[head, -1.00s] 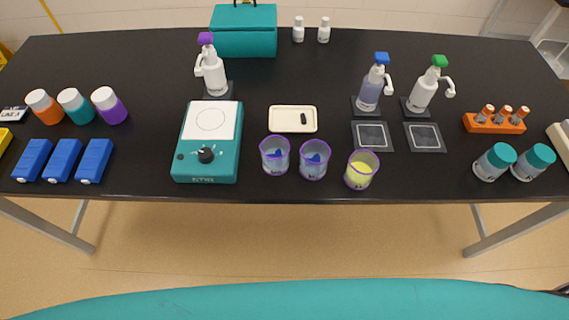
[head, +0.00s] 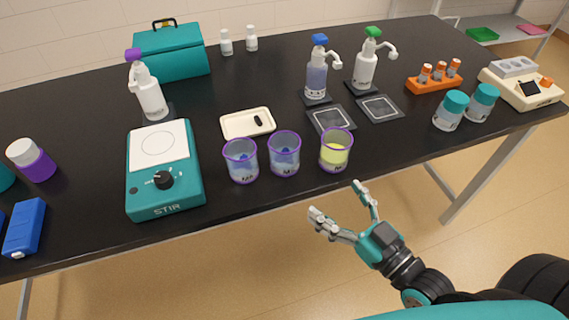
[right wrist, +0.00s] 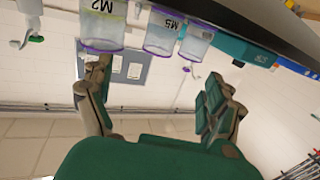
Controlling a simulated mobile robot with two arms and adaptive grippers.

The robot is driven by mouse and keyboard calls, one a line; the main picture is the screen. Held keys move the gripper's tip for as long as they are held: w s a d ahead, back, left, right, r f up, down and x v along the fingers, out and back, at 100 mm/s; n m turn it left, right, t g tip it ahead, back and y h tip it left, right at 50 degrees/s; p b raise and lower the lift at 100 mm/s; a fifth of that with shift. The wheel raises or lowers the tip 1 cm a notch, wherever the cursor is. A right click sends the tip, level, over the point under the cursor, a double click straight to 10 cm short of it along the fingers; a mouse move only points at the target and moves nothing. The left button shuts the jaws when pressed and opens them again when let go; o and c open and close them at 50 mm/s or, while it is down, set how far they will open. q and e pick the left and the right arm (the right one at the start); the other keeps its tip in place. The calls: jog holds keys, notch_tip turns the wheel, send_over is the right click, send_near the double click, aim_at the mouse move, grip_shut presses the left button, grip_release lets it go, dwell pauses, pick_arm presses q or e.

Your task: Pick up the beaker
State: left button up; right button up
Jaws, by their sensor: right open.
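Three clear beakers with purple rims stand upright in a row near the front edge of the black table. The left beaker (head: 241,161) and the middle beaker (head: 284,154) hold blue contents, and the right beaker (head: 335,151) holds yellow contents. My right gripper (head: 336,198) is open and empty, in front of the table edge and below the yellow beaker, apart from it. In the right wrist view, the beakers appear upside down at the top, a nearer one marked M2 (right wrist: 101,28) and another marked M5 (right wrist: 163,32). My left gripper is not in view.
A teal stirrer (head: 165,190) stands left of the beakers. A white tray (head: 232,131) lies behind them. Pump bottles (head: 316,75) on dark pads stand further back. Two teal-capped jars (head: 450,112) stand to the right. Bare floor lies before the table.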

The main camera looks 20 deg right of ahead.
aim_at(294, 154)
jog(key=x, duration=0.3)
jog(key=p+x, duration=0.1)
jog(key=x, duration=0.3)
jog(key=p+x, duration=0.1)
jog(key=x, duration=0.3)
jog(key=shift+w+r, duration=0.25)
jog(key=shift+p+x, duration=0.75)
jog(key=shift+x, duration=2.2)
jog(key=shift+r, duration=0.1)
jog(key=c, duration=1.3)
jog(key=shift+c, duration=0.2)
jog(key=shift+r, duration=0.25)
